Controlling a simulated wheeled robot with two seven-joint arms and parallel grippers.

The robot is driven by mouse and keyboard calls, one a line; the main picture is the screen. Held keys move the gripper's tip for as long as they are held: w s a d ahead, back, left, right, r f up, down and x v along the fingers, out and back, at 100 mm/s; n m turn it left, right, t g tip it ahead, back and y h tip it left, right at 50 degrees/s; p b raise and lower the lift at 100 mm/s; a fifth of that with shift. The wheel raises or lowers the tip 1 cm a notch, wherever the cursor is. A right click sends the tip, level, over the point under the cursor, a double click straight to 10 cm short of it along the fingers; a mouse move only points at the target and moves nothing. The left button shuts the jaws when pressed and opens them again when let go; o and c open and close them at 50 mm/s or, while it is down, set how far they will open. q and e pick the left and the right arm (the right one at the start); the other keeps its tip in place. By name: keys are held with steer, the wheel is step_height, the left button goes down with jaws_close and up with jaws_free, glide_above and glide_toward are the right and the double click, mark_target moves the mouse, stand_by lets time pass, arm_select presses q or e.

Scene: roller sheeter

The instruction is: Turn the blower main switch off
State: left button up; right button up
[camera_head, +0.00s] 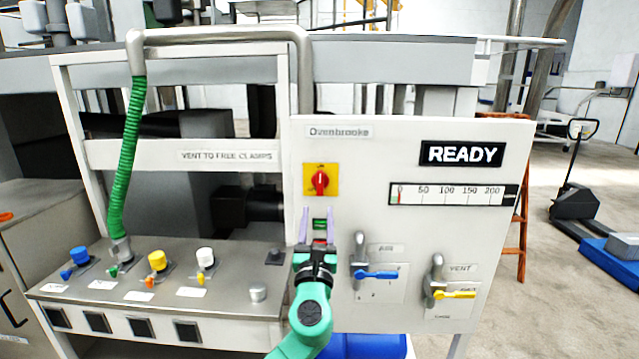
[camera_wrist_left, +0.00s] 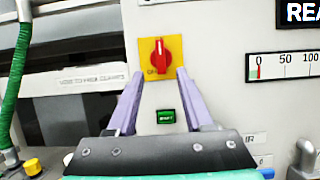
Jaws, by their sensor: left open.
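The main switch is a red rotary knob (camera_head: 320,181) on a yellow square plate, on the pale panel under the "Ovenbrooke" label. Its handle looks about upright. The knob also shows in the left wrist view (camera_wrist_left: 160,55), with partly legible lettering at the plate's lower left. My left gripper (camera_head: 317,211) is open and empty, its two lilac fingers pointing up at the panel just below the yellow plate. In the left wrist view the fingertips (camera_wrist_left: 160,73) flank the plate's lower part, and the knob is apart from them. My right gripper is not in view.
A green push button (camera_head: 320,224) sits below the switch, between my fingers. To the right are a blue-handled valve (camera_head: 376,275) and a yellow-handled valve (camera_head: 454,295). A "READY" display (camera_head: 462,154) and a gauge (camera_head: 452,194) are upper right. A green hose (camera_head: 126,155) hangs left.

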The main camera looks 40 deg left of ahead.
mark_target(320, 184)
arm_select(q)
steer(key=x, duration=0.2)
steer(key=p+x, duration=0.1)
steer(key=x, duration=0.2)
steer(key=shift+s+a+r, duration=0.2)
steer(key=shift+a+r, duration=0.05)
steer(key=w, duration=0.1)
steer(key=w+a+r+p, duration=0.1)
steer(key=w, duration=0.1)
steer(key=shift+a, duration=0.15)
steer(key=shift+w+a, duration=0.25)
steer(key=shift+w, duration=0.2)
steer(key=shift+s+a, duration=0.15)
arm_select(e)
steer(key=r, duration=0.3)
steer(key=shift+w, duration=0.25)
arm_select(q)
jaws_close()
